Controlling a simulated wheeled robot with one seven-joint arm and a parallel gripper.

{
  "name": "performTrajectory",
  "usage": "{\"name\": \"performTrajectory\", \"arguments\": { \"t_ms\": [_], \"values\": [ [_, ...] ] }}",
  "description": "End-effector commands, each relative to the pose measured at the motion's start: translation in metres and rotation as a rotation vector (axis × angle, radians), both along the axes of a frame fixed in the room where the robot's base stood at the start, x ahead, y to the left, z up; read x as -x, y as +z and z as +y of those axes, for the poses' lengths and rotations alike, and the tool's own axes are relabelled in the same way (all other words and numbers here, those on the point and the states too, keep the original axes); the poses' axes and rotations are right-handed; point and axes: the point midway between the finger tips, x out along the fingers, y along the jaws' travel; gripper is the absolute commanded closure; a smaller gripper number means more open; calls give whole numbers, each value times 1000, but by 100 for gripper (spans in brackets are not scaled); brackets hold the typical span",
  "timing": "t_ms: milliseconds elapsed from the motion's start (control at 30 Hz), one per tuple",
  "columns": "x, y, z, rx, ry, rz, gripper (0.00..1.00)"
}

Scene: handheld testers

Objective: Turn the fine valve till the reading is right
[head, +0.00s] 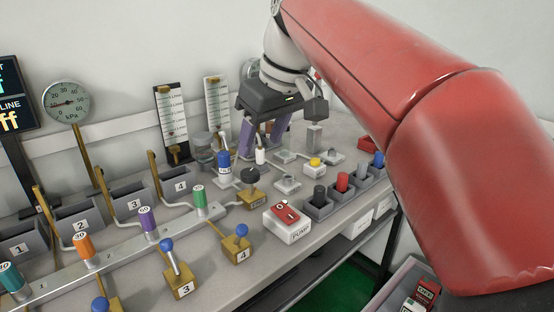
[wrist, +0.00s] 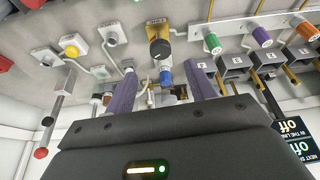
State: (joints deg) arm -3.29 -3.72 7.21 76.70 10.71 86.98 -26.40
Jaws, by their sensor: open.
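The fine valve (head: 250,185) is a black round knob on a brass block, at the middle of the bench. In the wrist view the fine valve (wrist: 159,48) shows at the top centre, beyond the fingertips. My gripper (head: 263,148) is open, with two purple fingers, behind the valve and apart from it. In the wrist view my gripper (wrist: 163,72) has a blue-capped fitting (wrist: 166,78) showing between its fingers. A round kPa gauge (head: 66,102) stands at the left, its red needle pointing left, toward the low end.
A red-topped pump switch (head: 287,216) stands right of the valve. Blue-handled brass valves (head: 236,243) and a manifold with coloured caps (head: 146,222) lie in front and left. Black, red and blue plugs (head: 342,182) sit at the right. A display (head: 8,95) partly shows "OFF".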

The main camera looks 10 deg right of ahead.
Motion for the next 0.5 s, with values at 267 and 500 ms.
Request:
{"name": "performTrajectory", "arguments": {
  "t_ms": [267, 500],
  "values": [
    [-11, -34, 9, 0, 4, 3, 45],
    [-21, -64, 17, -1, 4, 0, 45]
  ]
}}
